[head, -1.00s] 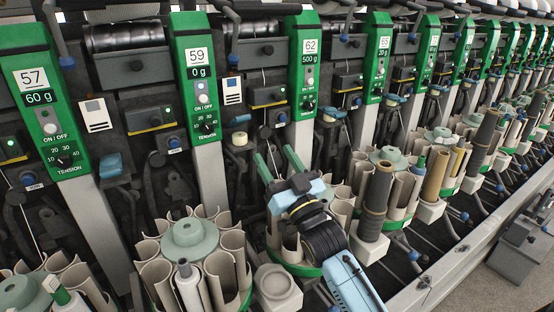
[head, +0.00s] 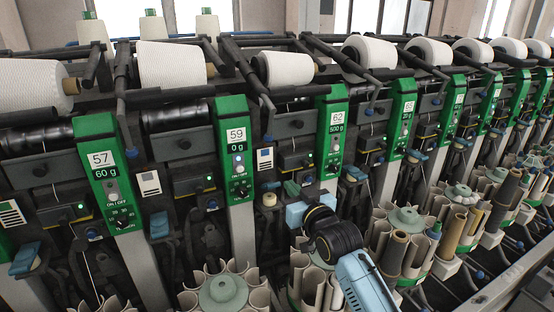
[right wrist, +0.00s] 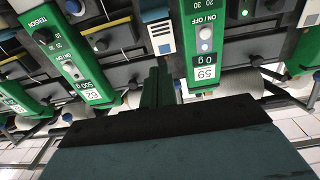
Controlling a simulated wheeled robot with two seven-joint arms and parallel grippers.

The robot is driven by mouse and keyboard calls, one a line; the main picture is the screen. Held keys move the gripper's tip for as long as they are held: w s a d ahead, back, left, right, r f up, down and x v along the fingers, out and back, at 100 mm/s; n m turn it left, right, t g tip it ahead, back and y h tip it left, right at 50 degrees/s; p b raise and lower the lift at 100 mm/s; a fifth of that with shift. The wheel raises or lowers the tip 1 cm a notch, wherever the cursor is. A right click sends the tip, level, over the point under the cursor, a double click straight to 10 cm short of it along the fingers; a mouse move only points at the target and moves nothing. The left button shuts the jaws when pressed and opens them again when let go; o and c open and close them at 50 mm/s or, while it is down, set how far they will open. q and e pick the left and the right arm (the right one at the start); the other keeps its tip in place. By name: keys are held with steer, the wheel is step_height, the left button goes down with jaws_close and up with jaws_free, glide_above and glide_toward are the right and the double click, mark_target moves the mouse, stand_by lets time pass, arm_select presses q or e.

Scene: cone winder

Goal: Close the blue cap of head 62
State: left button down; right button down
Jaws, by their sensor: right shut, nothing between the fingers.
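Head 62's green panel (head: 336,122) stands right of centre in the head view. It also shows upside down in the right wrist view (right wrist: 92,82). One blue cap (head: 268,187) sits left of this panel, and another blue cap (head: 356,173) sits to its right. I cannot tell which belongs to head 62 or how far either is open. My right gripper (head: 293,188) is in front of the machine, low and left of the 62 panel, shut and empty. Its green fingers (right wrist: 157,92) point towards the machine in the wrist view. My left gripper is not in view.
Head 59's panel (head: 236,150) stands left of the right gripper. A ring of holders with a pale green hub (head: 223,292) is below it. Dark and brown tubes (head: 394,252) stand to the right of my arm. White cones (head: 288,69) lie along the top.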

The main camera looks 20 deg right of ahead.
steer(key=r, duration=0.1)
glide_above(275, 186)
steer(key=shift+f+g+p, duration=0.15)
steer(key=shift+g+p, duration=0.2)
steer(key=shift+g, duration=0.05)
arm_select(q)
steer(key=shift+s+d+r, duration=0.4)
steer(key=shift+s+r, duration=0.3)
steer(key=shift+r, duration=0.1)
arm_select(e)
steer(key=shift+s+f, duration=0.25)
steer(key=shift+f, duration=0.75)
steer(key=shift+s+f, duration=0.25)
steer(key=shift+f, duration=0.7)
steer(key=shift+d, duration=0.1)
